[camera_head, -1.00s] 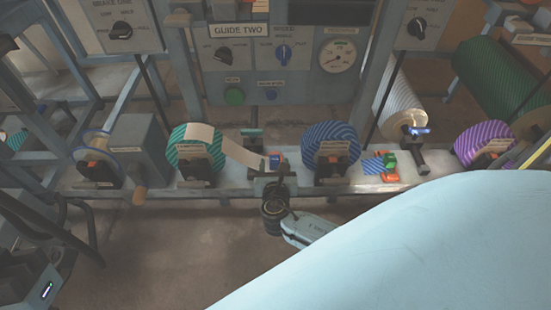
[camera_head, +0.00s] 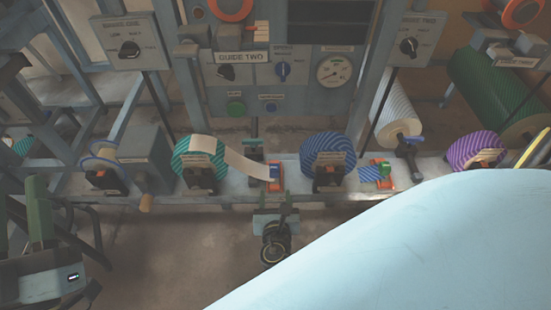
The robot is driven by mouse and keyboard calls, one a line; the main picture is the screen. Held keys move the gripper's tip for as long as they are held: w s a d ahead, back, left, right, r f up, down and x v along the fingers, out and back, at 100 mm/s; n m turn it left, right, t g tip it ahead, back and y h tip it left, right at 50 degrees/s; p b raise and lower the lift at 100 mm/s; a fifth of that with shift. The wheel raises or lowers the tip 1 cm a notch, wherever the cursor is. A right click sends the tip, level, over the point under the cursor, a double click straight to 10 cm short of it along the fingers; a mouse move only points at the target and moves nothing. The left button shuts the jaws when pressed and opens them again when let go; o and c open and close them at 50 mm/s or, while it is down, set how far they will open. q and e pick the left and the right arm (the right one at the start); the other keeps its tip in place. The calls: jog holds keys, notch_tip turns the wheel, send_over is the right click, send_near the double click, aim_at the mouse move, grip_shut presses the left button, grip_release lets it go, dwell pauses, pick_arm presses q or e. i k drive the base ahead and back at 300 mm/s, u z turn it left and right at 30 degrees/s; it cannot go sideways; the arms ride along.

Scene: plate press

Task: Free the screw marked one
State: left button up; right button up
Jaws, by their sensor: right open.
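No marking "one" can be read on any screw in the head view.
A narrow bench (camera_head: 226,192) carries a green striped roll (camera_head: 194,168), a blue striped roll (camera_head: 330,160) and a purple striped roll (camera_head: 470,150). A red and green clamp (camera_head: 384,175) stands right of the blue roll. Dark floor lies open before the bench.

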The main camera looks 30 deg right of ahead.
aim_at(195, 191)
jog(key=k, duration=1)
